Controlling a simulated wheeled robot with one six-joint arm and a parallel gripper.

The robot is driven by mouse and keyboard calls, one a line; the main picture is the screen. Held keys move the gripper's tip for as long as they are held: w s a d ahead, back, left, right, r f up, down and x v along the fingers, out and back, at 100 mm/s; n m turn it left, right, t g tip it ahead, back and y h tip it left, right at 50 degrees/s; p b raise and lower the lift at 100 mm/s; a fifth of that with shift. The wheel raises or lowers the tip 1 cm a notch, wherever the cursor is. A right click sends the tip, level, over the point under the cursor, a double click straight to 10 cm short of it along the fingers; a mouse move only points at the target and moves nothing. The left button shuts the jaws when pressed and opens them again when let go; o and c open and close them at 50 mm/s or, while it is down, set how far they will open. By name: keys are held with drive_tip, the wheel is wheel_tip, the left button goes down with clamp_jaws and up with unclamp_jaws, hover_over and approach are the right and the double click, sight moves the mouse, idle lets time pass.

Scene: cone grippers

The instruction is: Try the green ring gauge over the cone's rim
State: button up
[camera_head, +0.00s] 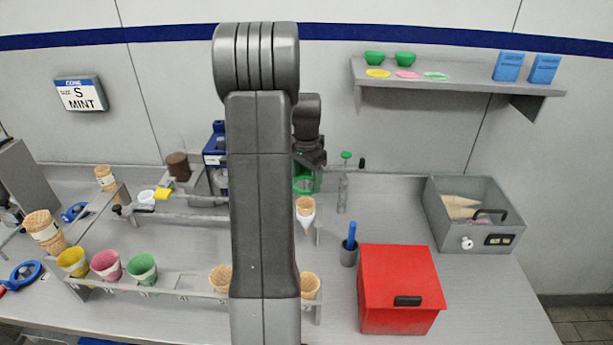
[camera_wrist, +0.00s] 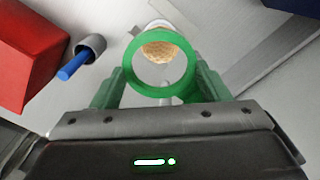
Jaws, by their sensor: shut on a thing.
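My gripper (camera_wrist: 160,92) is shut on the green ring gauge (camera_wrist: 130,64), a flat open ring held between green fingers. In the head view the ring (camera_head: 303,185) shows just behind my arm, a little above a waffle cone (camera_head: 305,205) with a white lower part. The cone stands upright at the right end of a grey rail. In the wrist view the cone (camera_wrist: 161,50) shows through the upper part of the ring's opening, off its middle. I cannot tell whether ring and cone touch. My arm hides part of the rail.
A red box (camera_head: 400,285) and a grey cup with a blue stick (camera_head: 349,255) stand to the right. A front rack (camera_head: 190,284) holds several cones. A grey bin (camera_head: 475,215) stands at the back right. A slim stand with a green top (camera_head: 345,170) is close by.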

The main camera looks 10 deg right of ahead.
sight(307, 202)
drive_tip(key=shift+f+b, duration=1.65)
drive_tip(key=shift+f, duration=1.15)
drive_tip(key=shift+f+b, duration=0.8)
drive_tip(key=shift+f, duration=0.6)
idle(0.4)
drive_tip(key=o, duration=1)
wheel_tip(307, 202, up, 14)
drive_tip(key=shift+f+b, duration=0.1)
drive_tip(key=shift+b, duration=0.7)
wheel_tip(307, 202, down, 14)
drive_tip(key=shift+r+p, duration=0.25)
drive_tip(key=shift+p, duration=0.65)
